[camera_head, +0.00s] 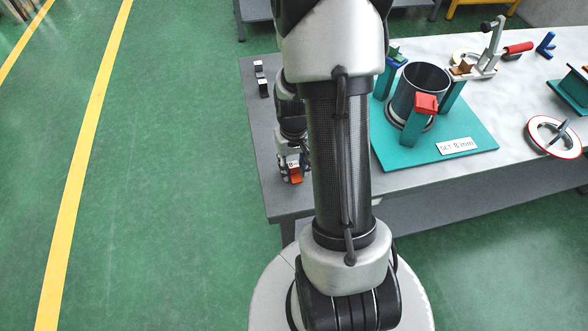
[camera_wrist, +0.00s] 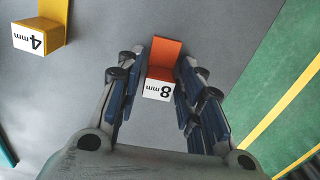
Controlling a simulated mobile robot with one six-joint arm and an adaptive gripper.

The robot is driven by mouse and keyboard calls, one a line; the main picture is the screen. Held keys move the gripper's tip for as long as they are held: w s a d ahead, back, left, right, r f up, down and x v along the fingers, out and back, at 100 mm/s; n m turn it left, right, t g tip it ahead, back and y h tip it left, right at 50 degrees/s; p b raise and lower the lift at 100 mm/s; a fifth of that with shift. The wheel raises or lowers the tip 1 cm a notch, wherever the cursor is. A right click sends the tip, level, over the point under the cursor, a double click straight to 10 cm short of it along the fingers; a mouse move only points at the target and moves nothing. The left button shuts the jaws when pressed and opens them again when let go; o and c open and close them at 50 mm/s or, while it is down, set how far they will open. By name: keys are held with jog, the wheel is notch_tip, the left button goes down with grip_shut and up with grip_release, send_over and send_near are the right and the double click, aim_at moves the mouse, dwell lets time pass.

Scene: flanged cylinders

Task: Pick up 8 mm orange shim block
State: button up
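The orange shim block (camera_wrist: 165,53) has a white face marked 8 mm and lies between my fingers in the wrist view. It also shows in the camera_head view (camera_head: 295,177), at the left part of the table. My gripper (camera_wrist: 166,68) has one blue-padded finger on each side of the block, very close to its sides. Whether both pads press on it cannot be made out. In the camera_head view my gripper (camera_head: 290,162) is low by the tabletop, partly hidden by my arm.
A yellow block (camera_wrist: 42,32) marked 4 mm stands to the left in the wrist view. Two small dark blocks (camera_head: 262,80) sit near the table's left edge. A teal fixture plate (camera_head: 460,160) with a dark cylinder (camera_head: 420,85) and a "SET 8 mm" card (camera_head: 457,146) is right of my arm.

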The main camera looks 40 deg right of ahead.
aim_at(294, 166)
grip_shut()
jog(key=shift+r, duration=0.1)
notch_tip(294, 166, up, 20)
jog(key=p, duration=0.6)
jog(key=shift+p, duration=0.35)
